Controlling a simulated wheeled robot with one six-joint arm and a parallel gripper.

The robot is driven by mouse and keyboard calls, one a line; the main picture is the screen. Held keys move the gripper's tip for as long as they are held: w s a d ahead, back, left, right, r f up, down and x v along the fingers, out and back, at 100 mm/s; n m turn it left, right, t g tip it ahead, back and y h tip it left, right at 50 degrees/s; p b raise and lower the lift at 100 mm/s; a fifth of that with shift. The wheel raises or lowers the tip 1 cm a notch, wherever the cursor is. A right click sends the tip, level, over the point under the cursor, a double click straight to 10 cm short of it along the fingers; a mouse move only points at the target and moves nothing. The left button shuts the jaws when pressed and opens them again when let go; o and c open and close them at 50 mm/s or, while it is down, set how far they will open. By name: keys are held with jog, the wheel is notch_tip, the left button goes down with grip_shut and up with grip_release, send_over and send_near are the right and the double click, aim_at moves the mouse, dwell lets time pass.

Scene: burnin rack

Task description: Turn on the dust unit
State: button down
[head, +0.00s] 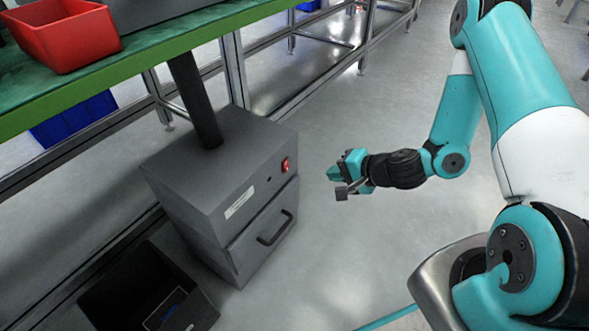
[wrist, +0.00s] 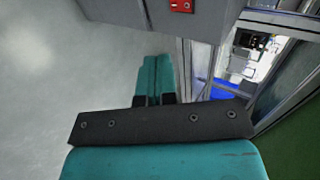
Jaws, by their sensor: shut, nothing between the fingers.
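The dust unit (head: 225,180) is a grey box on the floor beside the green-edged bench, with a dark pipe rising from its top. Its red switch (head: 285,165) sits on the upper front face, above a drawer with a black handle. In the wrist view the red switch (wrist: 181,6) shows at the top edge, on the grey face of the unit (wrist: 215,22). My gripper (head: 335,174) is to the right of the switch, apart from the unit. In the wrist view its teal fingers (wrist: 153,75) are together with nothing between them. The switch's position is too small to tell.
A red bin (head: 65,38) stands on the green bench (head: 150,55) above the unit. A dark open bin (head: 200,312) is on the floor in front of it, at lower left. A blue bin (head: 72,118) is under the bench. The floor around my gripper is clear.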

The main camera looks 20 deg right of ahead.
jog(key=shift+f, duration=0.1)
jog(key=b, duration=0.3)
send_near(287, 171)
notch_tip(287, 171, down, 3)
jog(key=shift+w+a+f+b, duration=0.25)
jog(key=shift+w+a, duration=0.3)
jog(key=shift+w, duration=0.25)
jog(key=shift+w+a+f+b, duration=0.1)
jog(key=shift+w+a+b, duration=0.1)
jog(key=shift+w+a, duration=0.45)
jog(key=shift+w+a+f+b, duration=0.25)
jog(key=shift+w+a, duration=0.15)
jog(key=shift+w, duration=0.55)
jog(key=shift+r, duration=0.1)
jog(key=shift+a, duration=0.1)
